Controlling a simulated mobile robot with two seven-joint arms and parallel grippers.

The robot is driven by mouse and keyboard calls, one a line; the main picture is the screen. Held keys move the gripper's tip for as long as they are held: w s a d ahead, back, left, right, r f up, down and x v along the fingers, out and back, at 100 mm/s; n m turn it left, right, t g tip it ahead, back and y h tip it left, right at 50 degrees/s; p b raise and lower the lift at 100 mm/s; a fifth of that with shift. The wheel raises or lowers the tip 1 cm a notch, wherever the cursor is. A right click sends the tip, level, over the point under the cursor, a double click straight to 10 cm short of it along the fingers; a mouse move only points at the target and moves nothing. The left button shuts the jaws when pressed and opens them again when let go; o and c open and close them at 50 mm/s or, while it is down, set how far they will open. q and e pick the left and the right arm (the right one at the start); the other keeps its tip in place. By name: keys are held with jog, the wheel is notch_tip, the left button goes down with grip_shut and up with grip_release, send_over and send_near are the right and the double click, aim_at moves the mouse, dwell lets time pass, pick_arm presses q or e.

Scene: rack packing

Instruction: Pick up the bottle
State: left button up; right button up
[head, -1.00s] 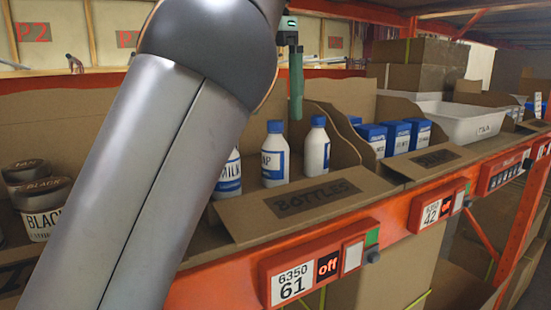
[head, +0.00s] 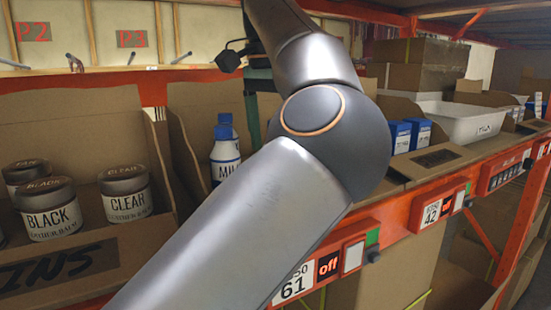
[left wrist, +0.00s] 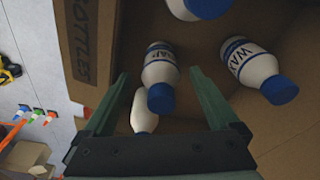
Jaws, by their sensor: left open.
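White bottles with blue caps stand in a cardboard bin. In the head view one bottle (head: 225,158) shows left of my arm; the others are hidden behind it. In the left wrist view, one bottle (left wrist: 160,68) lies between the fingertips of my open left gripper (left wrist: 160,77); I cannot tell whether they touch it. Another bottle labelled WAX (left wrist: 248,62) is to the right, one (left wrist: 205,7) is at the top edge, and a white one (left wrist: 143,112) is partly hidden. My right gripper is not in view.
The bin's cardboard walls (left wrist: 98,45) are close to my gripper. Black and clear balm jars (head: 52,210) stand in the bin to the left. Blue boxes (head: 409,135) and a white tub (head: 462,118) are to the right. An orange shelf edge (head: 405,215) runs along the front.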

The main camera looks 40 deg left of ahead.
pick_arm(q)
notch_tip(320, 180, down, 4)
jog(key=shift+w, duration=0.15)
grip_shut()
dwell(0.8)
jog(key=shift+a, duration=0.1)
